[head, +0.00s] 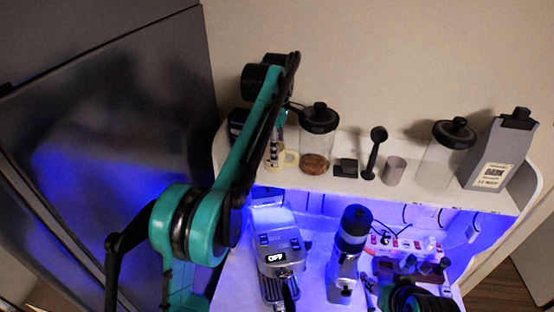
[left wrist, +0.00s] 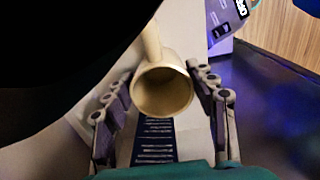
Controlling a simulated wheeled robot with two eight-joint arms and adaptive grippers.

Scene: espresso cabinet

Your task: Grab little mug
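The little mug (left wrist: 163,92) is cream, with its round open mouth facing the left wrist camera and its handle pointing up in that view. In the head view the mug (head: 290,158) stands on the white top shelf at the left, partly hidden by my left arm. My left gripper (left wrist: 163,105) is open, with one finger on each side of the mug; small gaps seem to show, but I cannot tell whether a finger touches. In the head view its fingers (head: 276,140) are small and partly hidden at the mug. My right gripper does not show.
Right of the mug on the shelf (head: 342,184) stand a lidded jar (head: 317,145), a small dark block (head: 346,168), a black scoop (head: 373,155), a grey-brown cup (head: 394,171), another jar (head: 440,160) and a coffee bag (head: 498,155). Below are an espresso machine (head: 281,252) and a grinder (head: 346,250).

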